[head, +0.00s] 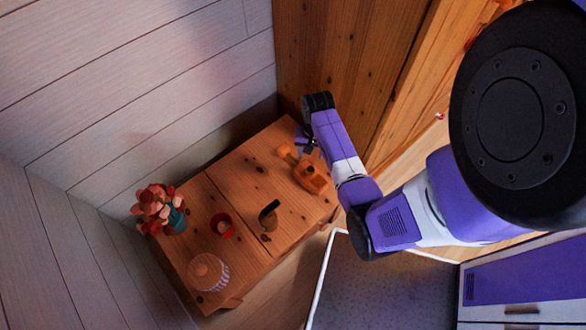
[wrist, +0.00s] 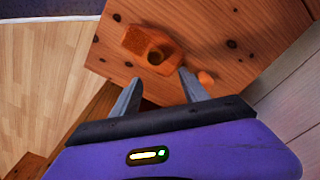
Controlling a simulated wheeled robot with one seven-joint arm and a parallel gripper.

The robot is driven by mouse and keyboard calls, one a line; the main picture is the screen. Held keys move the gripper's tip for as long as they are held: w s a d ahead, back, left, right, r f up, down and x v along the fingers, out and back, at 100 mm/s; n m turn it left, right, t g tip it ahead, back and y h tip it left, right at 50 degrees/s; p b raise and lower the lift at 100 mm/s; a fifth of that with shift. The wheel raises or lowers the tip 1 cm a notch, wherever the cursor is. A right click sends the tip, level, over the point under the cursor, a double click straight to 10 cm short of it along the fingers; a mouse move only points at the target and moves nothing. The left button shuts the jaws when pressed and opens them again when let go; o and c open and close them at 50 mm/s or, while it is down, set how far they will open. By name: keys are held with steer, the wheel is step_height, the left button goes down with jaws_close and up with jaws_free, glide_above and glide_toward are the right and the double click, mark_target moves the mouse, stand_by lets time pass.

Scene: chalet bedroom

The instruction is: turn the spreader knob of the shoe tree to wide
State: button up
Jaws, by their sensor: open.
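The orange wooden shoe tree (head: 310,178) lies on the right part of the wooden table. In the wrist view its blocky body (wrist: 145,42) is just beyond my fingertips, with a dark hollow or shadow at its near end. A small rounded orange knob-like part (wrist: 206,78) shows beside my right finger; it also shows in the head view (head: 284,151). My gripper (wrist: 160,78) is open and empty, its fingers pointing toward the shoe tree. In the head view my gripper (head: 304,142) is at the table's back right. I cannot tell whether a finger touches the knob, or its setting.
A dark upright object (head: 268,214), a red cup (head: 222,225), a round striped-sided lidded container (head: 208,273) and a teal vase with red flowers (head: 172,217) stand on the table. Plank walls are close behind and left. A wooden panel (head: 345,60) rises behind my wrist.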

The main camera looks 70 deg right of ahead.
mark_target(310, 169)
steer(key=shift+s+a, duration=0.35)
steer(key=shift+a, duration=0.1)
steer(key=shift+a+f, duration=0.2)
step_height(310, 169, down, 7)
steer(key=shift+d+f+b, duration=0.1)
steer(key=shift+f+b, duration=0.05)
steer(key=shift+b, duration=0.45)
steer(key=shift+c, duration=0.4)
jaws_close()
